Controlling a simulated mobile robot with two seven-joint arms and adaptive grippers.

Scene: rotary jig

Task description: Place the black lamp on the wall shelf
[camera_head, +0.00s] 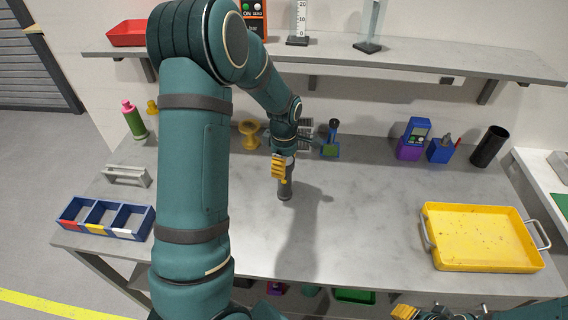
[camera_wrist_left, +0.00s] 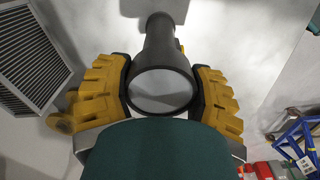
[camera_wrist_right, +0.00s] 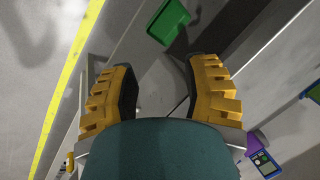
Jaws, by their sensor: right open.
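The black lamp (camera_head: 286,188) is a dark, torch-shaped cylinder over the middle of the workbench. My left gripper (camera_head: 282,166) is around it. In the left wrist view, the lamp (camera_wrist_left: 158,45) lies between both yellow fingers, which press on its sides, and its pale round end faces the camera. Whether its lower end touches the bench is unclear. The wall shelf (camera_head: 420,68) is a long grey board above the back of the bench, partly hidden by my left arm. My right gripper (camera_wrist_right: 160,95) is open and empty, low by the bench's front edge.
The shelf carries a red tray (camera_head: 127,33), an orange device, and two upright gauges (camera_head: 298,25); its right part is bare. On the bench stand a yellow tray (camera_head: 480,238), a blue divided bin (camera_head: 107,217), a black cylinder (camera_head: 490,146) and blue devices (camera_head: 439,150).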

